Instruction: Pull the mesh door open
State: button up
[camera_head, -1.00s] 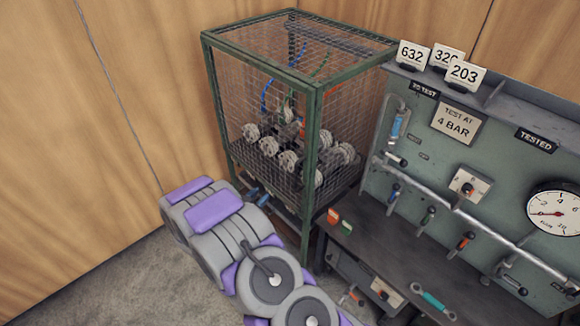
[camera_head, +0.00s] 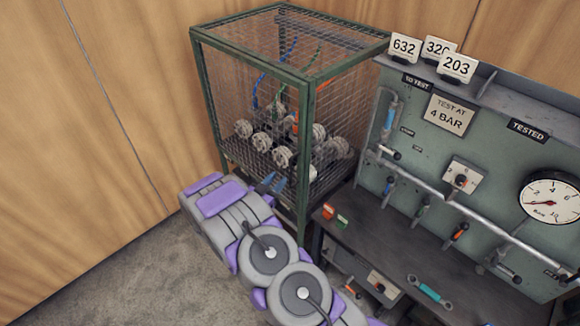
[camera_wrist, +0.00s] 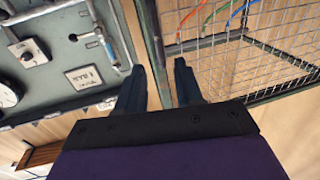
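The mesh door appears to be the front-left face (camera_head: 240,105) of a green-framed wire cage. It sits flush in the frame, and no gap shows. My gripper (camera_head: 273,184) is in front of the lower part of this face, left of the near corner post (camera_head: 306,150). In the wrist view my gripper (camera_wrist: 156,72) has its two dark fingers apart, with nothing held between them. The green corner post (camera_wrist: 151,35) runs between the fingers in that picture. I cannot tell whether they touch it. Mesh (camera_wrist: 245,60) fills the right side. No handle is clear.
Several grey flanged fittings (camera_head: 283,156) and coloured hoses are inside the cage. A green test panel (camera_head: 455,170) with a gauge (camera_head: 550,198), levers and a dark bench (camera_head: 385,240) stands close on the right. A wooden wall (camera_head: 80,130) is behind; grey floor (camera_head: 130,280) is free at left.

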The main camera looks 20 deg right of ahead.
jog(key=x, duration=0.9)
jog(key=shift+c, duration=0.2)
jog(key=shift+a, duration=0.1)
grip_shut()
